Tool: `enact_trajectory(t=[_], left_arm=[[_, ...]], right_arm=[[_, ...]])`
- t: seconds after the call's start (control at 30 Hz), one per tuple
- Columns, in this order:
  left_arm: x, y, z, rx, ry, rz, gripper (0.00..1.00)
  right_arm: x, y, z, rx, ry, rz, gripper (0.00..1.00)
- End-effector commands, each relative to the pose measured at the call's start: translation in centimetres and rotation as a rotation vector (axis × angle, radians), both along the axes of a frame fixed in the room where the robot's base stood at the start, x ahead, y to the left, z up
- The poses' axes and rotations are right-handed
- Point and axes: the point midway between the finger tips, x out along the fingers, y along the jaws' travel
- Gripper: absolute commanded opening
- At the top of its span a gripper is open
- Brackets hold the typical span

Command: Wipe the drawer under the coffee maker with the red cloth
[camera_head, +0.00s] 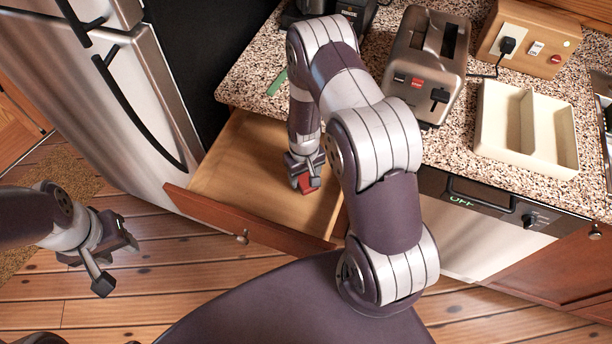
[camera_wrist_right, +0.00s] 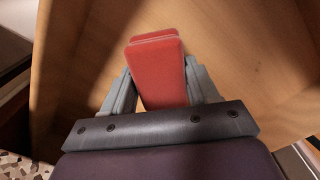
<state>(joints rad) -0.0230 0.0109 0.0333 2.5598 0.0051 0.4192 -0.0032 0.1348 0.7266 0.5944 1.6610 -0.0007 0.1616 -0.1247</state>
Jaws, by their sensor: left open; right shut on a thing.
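The drawer (camera_head: 262,165) is pulled open below the speckled counter, and its wooden inside is bare. My right gripper (camera_head: 306,180) reaches down into the drawer and is shut on the folded red cloth (camera_head: 308,186). In the right wrist view the red cloth (camera_wrist_right: 160,75) sticks out between the fingers over the drawer's wooden floor (camera_wrist_right: 225,55); I cannot tell whether it touches. The coffee maker (camera_head: 310,8) is only partly visible at the top edge, behind my right arm. My left gripper (camera_head: 112,268) is open and empty over the floor at the left.
A toaster (camera_head: 428,60) and a cream divided tray (camera_head: 482,140) stand on the counter (camera_head: 460,150). A green object (camera_head: 277,82) lies near the counter's left edge. The steel fridge (camera_head: 135,100) stands left of the drawer.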

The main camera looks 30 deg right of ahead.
Motion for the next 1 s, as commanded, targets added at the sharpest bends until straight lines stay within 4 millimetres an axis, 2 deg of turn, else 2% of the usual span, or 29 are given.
enact_trajectory(t=[0.03,0.4,1.0], left_arm=[[0.0,0.0,0.8,0.000,0.000,0.000,0.43],[0.0,0.0,3.2,0.000,0.000,0.000,0.43],[0.0,0.0,3.2,0.000,0.000,0.000,0.43]], right_arm=[[0.1,0.0,0.9,0.000,0.000,0.000,0.31],[0.7,0.2,4.0,0.000,-0.002,0.001,0.31],[0.7,0.2,4.3,0.000,-0.001,0.001,0.31]])
